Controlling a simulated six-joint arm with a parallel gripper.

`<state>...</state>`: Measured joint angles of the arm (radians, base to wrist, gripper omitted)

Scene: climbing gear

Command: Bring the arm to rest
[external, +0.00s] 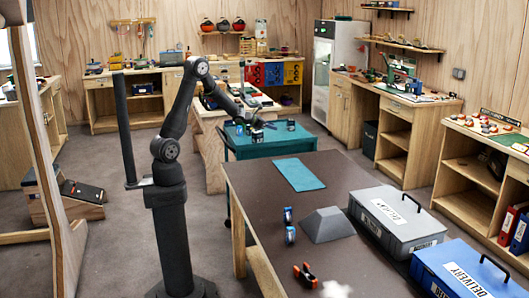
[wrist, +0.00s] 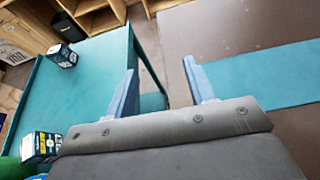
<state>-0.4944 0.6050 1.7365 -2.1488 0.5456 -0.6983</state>
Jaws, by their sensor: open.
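My gripper (external: 256,123) is at the end of my outstretched arm, high near the gap between the teal cart and the brown table in the external view. In the wrist view my gripper (wrist: 163,88) shows two blue fingers spread wide apart, with nothing between them. The floor gap and the edges of the cart and table lie below the fingers. In the external view the fingers are small and partly blend with things behind them.
The teal cart (wrist: 98,75) carries small dark boxes, one (wrist: 63,55) near its far edge.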

